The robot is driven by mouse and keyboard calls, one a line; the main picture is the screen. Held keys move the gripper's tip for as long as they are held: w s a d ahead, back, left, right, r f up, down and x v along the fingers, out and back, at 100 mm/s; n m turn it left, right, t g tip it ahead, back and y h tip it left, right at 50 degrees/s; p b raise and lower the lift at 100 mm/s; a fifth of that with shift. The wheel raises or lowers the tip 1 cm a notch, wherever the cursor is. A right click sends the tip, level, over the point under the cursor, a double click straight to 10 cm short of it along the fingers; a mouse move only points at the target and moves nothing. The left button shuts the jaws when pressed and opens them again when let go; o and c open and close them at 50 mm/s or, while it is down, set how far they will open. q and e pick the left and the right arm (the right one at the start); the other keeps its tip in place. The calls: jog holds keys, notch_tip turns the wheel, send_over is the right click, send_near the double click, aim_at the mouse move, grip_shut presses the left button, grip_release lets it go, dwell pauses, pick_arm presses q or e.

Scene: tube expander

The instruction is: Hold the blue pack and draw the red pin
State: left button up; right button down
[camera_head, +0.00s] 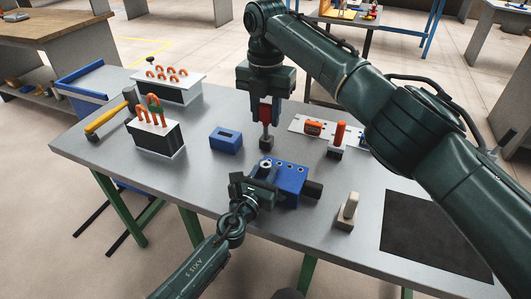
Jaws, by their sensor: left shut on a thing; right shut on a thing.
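The blue pack (291,173) is a blue block with several round holes, near the middle of the steel table. My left gripper (256,187) comes in from the front left and is shut on its left side. The red pin (265,113) has a red grip, a grey shaft and a dark block-like end (266,143). My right gripper (265,97) is shut on the red grip from above and holds the pin upright. The pin's lower end shows just above the pack's back left corner in the picture. I see no contact between them, but the depth is hard to judge.
A blue slotted block (226,139) lies left of the pin. An orange-handled tool (339,136) is behind right, a beige-topped piece (348,211) and dark mat (436,234) at right.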

pick_arm(q)
jog(key=o, duration=1.5)
jog(key=shift+o, duration=0.6)
jog(key=shift+o, duration=0.8)
